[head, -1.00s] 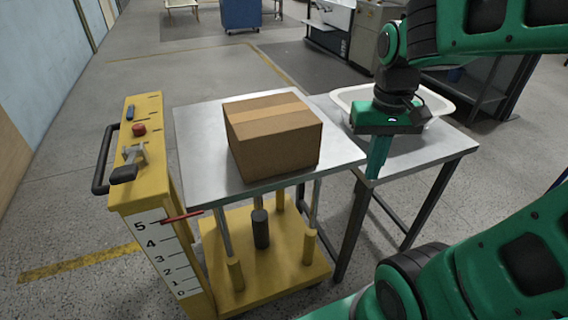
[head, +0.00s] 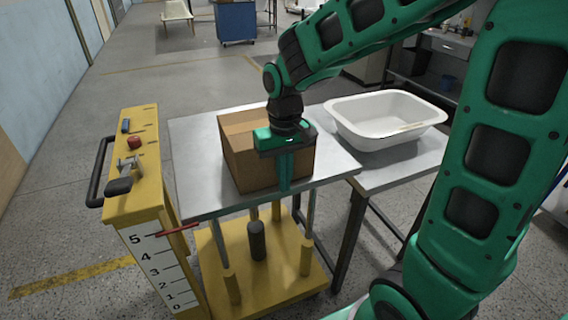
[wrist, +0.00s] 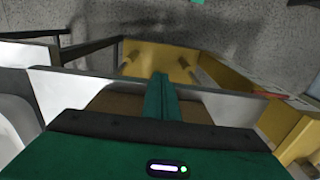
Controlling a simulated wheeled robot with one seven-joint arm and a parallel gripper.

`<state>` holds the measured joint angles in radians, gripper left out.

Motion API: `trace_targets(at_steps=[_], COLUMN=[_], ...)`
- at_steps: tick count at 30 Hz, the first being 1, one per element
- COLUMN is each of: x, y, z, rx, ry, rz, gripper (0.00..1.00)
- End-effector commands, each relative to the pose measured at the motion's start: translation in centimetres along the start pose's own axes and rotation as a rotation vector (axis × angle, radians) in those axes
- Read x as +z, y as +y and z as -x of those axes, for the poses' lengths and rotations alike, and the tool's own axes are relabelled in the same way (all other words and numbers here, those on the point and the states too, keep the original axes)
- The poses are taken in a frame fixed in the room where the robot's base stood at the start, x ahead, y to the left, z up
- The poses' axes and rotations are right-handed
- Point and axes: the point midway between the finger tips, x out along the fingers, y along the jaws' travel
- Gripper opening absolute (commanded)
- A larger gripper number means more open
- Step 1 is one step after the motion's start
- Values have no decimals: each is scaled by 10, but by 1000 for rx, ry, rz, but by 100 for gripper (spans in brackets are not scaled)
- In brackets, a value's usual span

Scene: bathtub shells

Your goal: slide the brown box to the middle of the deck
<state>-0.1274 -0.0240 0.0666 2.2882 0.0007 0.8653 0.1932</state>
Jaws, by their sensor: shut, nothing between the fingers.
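The brown box (head: 243,165) is a closed cardboard carton. It sits upright on the grey deck (head: 200,190) of a yellow lift cart, nearer the deck's front edge than its back edge. My gripper (head: 285,186) points down at the box's near side and hides part of that side. Its fingers are together and empty. In the wrist view the fingers (wrist: 160,98) cover part of the box (wrist: 112,104), with the deck (wrist: 222,106) beside it. I cannot tell whether the fingers touch the box.
A yellow control post (head: 140,195) with a lever and red button stands left of the deck. A side table (head: 385,177) adjoins the deck on the right and holds a white tub (head: 385,120). The deck is bare left of the box.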

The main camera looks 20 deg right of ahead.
Motion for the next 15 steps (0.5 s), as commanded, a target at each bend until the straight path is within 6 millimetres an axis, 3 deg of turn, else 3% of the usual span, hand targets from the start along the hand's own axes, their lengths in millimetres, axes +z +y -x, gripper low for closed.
trace_targets(at_steps=[3,9,15], x=[1,-28,-39], y=[0,0,1], z=[-23,-20,-19], rx=[1,0,1], ry=[-5,0,0], rz=[0,-1,-1], gripper=[0,0,0])
